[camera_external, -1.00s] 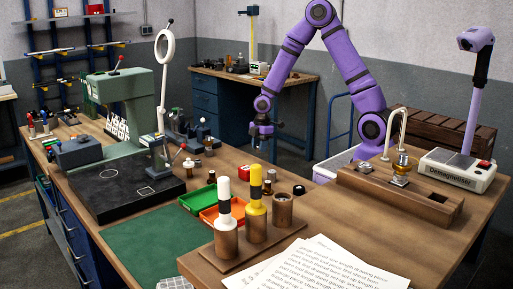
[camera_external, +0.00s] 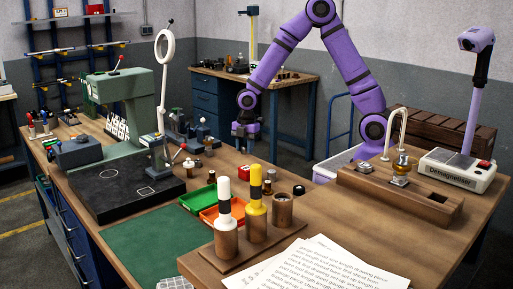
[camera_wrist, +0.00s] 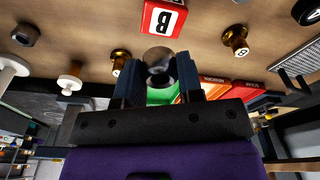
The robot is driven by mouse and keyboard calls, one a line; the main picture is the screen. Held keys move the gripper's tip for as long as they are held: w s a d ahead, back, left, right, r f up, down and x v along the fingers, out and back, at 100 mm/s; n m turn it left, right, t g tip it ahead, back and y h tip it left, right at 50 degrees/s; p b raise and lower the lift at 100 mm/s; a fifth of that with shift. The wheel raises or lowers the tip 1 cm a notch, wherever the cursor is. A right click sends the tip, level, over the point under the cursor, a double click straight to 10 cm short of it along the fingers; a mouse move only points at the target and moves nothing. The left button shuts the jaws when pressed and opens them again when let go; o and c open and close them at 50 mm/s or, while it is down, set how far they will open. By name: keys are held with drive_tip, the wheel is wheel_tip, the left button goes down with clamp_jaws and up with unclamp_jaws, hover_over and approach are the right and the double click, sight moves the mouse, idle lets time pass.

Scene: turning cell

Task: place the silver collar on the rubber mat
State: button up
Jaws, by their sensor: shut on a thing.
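My gripper (camera_external: 245,133) hangs in the air beyond the back edge of the near bench in the external view. In the wrist view its two dark fingers (camera_wrist: 158,80) are closed on a round, shiny grey piece, the silver collar (camera_wrist: 158,55). The collar is too small to make out in the external view.
Green (camera_external: 198,199) and orange (camera_external: 222,212) trays lie behind the mat. A wooden stand (camera_external: 240,256) with upright white and yellow tools is right of it. A black plate (camera_external: 105,205) and green press (camera_external: 138,95) stand left. A red block (camera_wrist: 163,18) shows in the wrist view.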

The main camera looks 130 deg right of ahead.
drive_tip(key=w+a+f+n, duration=0.1)
drive_tip(key=w+a+n, duration=0.2)
drive_tip(key=w+a, duration=0.4)
drive_tip(key=w+a+f+n, duration=0.1)
drive_tip(key=w+a+n, duration=0.3)
drive_tip(key=w+a, duration=0.3)
drive_tip(key=w+a+f+n+g, duration=0.1)
drive_tip(key=w+a+n, duration=0.3)
drive_tip(key=a, duration=1.1)
drive_tip(key=shift+w+f+y, duration=0.2)
drive_tip(key=shift+w+f, duration=0.05)
drive_tip(key=shift+w, duration=0.7)
drive_tip(key=shift+w+f+y, duration=0.2)
drive_tip(key=shift+w, duration=0.7)
drive_tip(key=shift+f, duration=0.35)
drive_tip(key=shift+w+d+f, duration=0.1)
drive_tip(key=shift+w+f, duration=0.1)
drive_tip(key=shift+w, duration=0.1)
drive_tip(key=w+d, duration=0.1)
drive_tip(key=w, duration=0.4)
drive_tip(key=w+d+f, duration=0.1)
drive_tip(key=w, duration=0.9)
drive_tip(key=shift+w+d+f, duration=0.2)
drive_tip(key=shift+d+f, duration=0.1)
drive_tip(key=shift+d, duration=0.1)
drive_tip(key=shift+s+f, duration=0.1)
drive_tip(key=shift+f, duration=1.6)
drive_tip(key=shift+f, duration=0.1)
